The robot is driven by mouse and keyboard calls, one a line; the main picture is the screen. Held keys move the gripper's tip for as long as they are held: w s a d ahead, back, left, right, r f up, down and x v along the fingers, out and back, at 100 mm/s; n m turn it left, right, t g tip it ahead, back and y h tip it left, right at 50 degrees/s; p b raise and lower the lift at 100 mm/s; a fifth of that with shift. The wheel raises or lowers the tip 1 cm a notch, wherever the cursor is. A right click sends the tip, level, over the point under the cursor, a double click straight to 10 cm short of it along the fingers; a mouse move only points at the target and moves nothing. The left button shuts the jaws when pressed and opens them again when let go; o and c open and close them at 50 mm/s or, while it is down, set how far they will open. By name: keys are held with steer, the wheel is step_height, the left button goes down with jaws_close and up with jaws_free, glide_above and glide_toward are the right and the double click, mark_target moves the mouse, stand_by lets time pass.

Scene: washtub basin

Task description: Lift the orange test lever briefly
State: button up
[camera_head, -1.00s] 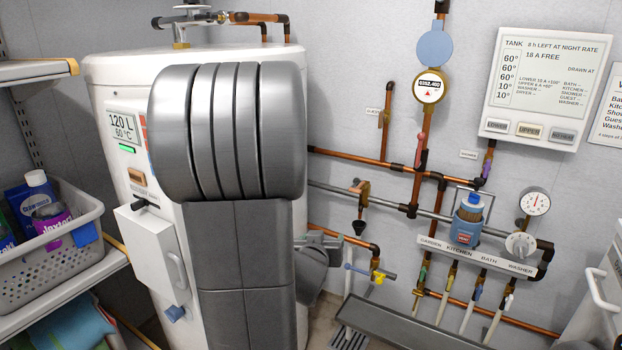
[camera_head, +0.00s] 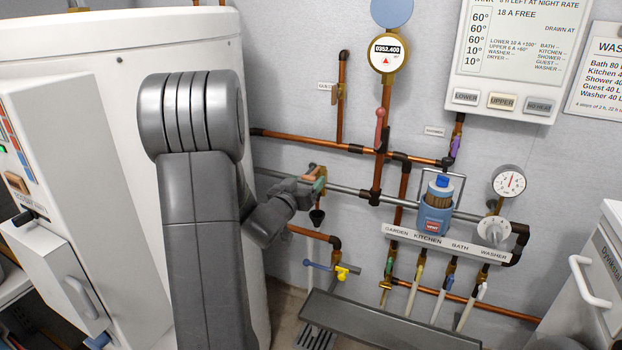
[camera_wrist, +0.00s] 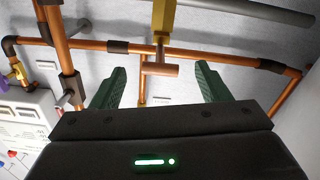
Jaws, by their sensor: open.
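The orange test lever (camera_wrist: 160,69) is a short copper-orange crossbar on a brass valve body (camera_wrist: 164,18) in the wrist view. My gripper (camera_wrist: 157,73) is open, with one green finger on each side of the lever and a gap to both. In the head view my gripper (camera_head: 316,186) is at the brass valve on the grey pipe, above a small black funnel (camera_head: 317,217). The arm and fingers hide most of the lever there. I cannot tell how deep the lever sits between the fingers.
Copper pipes (camera_head: 300,140) run along the wall behind the valve. A white tank (camera_head: 110,60) stands left of my arm. A blue-and-yellow valve (camera_head: 340,271) sits below the funnel. A blue pump-like unit (camera_head: 435,215) and a gauge (camera_head: 509,181) are to the right.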

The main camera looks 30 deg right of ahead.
mark_target(314, 173)
steer(key=shift+b+x, duration=0.3)
steer(key=shift+x, duration=2.1)
steer(key=shift+a, duration=0.1)
steer(key=c, duration=1.3)
steer(key=shift+r, duration=0.1)
steer(key=shift+c, duration=0.3)
